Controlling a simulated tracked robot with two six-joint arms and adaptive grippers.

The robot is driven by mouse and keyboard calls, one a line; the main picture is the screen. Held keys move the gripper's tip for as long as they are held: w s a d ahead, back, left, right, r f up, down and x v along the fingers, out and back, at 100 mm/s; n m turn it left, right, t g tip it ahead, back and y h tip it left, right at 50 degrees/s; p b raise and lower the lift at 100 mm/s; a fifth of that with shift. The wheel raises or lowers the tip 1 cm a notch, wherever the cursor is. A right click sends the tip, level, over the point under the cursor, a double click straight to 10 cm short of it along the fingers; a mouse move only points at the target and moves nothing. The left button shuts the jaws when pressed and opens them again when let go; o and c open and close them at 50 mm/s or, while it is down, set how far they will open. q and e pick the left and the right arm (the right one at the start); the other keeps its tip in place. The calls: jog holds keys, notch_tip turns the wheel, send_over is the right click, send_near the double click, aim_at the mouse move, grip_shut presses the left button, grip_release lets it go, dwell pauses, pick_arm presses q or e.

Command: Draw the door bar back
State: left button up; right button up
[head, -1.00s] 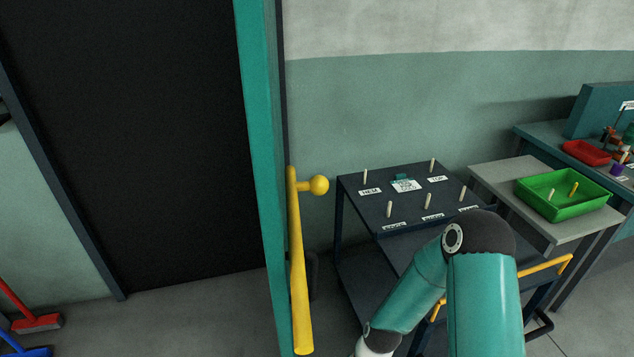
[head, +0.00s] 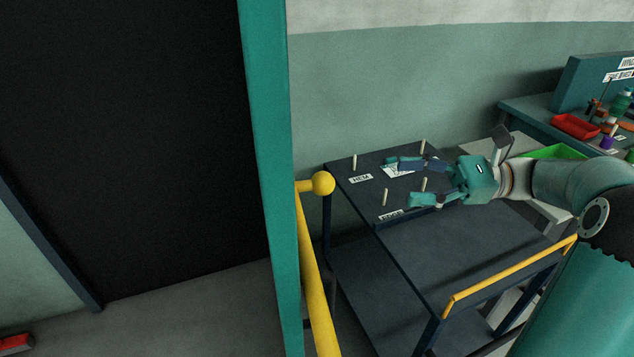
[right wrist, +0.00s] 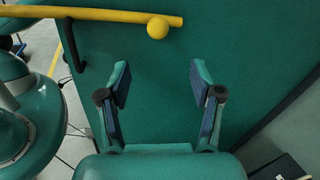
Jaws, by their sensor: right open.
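The yellow door bar (head: 314,272) runs along the edge of the teal door (head: 268,160). Its round yellow knob (head: 323,183) sticks out to the right near the bar's upper end. In the right wrist view the bar (right wrist: 110,15) crosses the top, with the knob (right wrist: 158,27) hanging just below it near its right end. My right gripper (head: 420,180) is open and empty, to the right of the knob and apart from it, over the dark cart in the head view. In the right wrist view its fingers (right wrist: 160,82) point toward the knob. My left gripper is not in view.
The dark cart (head: 470,250) with upright pegs and labels stands right of the door, with a yellow handle (head: 510,275). Behind it are a green tray (head: 555,152) and a red tray (head: 575,126) on benches. A dark doorway (head: 130,140) lies to the left.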

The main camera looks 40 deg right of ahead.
aim_at(324, 183)
jog(key=p+x, duration=0.1)
jog(key=x, duration=1.4)
jog(key=shift+s, duration=0.1)
jog(key=shift+c, duration=0.2)
grip_shut()
